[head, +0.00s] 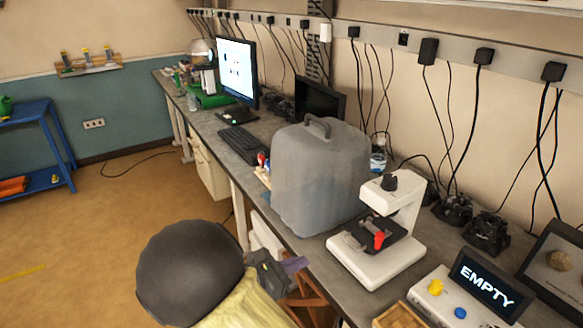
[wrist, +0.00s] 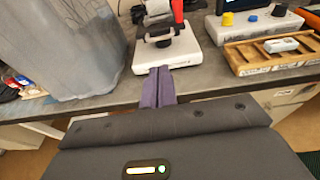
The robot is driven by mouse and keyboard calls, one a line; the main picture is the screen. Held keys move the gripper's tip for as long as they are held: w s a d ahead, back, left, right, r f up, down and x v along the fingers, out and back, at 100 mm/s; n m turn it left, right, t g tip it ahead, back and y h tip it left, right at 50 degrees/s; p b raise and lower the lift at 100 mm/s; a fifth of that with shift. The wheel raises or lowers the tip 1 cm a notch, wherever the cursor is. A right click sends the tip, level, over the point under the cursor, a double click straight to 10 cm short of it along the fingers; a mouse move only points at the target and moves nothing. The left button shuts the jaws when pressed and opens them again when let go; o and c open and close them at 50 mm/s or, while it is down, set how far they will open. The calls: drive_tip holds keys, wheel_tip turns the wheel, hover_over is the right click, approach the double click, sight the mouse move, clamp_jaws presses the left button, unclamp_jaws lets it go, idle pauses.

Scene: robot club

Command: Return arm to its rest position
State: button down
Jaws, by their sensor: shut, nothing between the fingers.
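My gripper (wrist: 158,88) points out over the bench's front edge in the wrist view. Its two purple-grey fingers are together with nothing between them. In the head view my gripper (head: 295,264) shows at the lower middle, in front of the bench, with my dark rounded arm link to its left. The white microscope-like device (wrist: 165,45) stands just beyond the fingertips in the wrist view. It also shows in the head view (head: 370,255), with a red part on it. The gripper appears apart from it.
A grey-covered case (head: 318,180) stands on the bench (head: 225,130) left of the device. A box with an "EMPTY" screen (head: 487,280) and a wooden tray (wrist: 262,55) are to the right. A monitor (head: 237,70) and keyboard (head: 243,143) are further back. The floor (head: 120,220) at left is open.

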drive_tip(key=s+d+f+m+g+y+p, duration=0.1)
drive_tip(key=s+d+f+m+g+y, duration=0.3)
drive_tip(key=s+d+m+g, duration=0.45)
drive_tip(key=s+d+r+m+t+y+p, duration=0.1)
drive_tip(key=s+d+r+m+t+y, duration=0.2)
drive_tip(key=m+y, duration=0.6)
wheel_tip(320, 180, up, 2)
drive_tip(key=d+m, duration=0.1)
drive_tip(key=m, duration=0.6)
drive_tip(key=shift+s+d+r, duration=0.25)
drive_tip(key=shift+s+d, duration=0.05)
drive_tip(key=shift+d, duration=0.05)
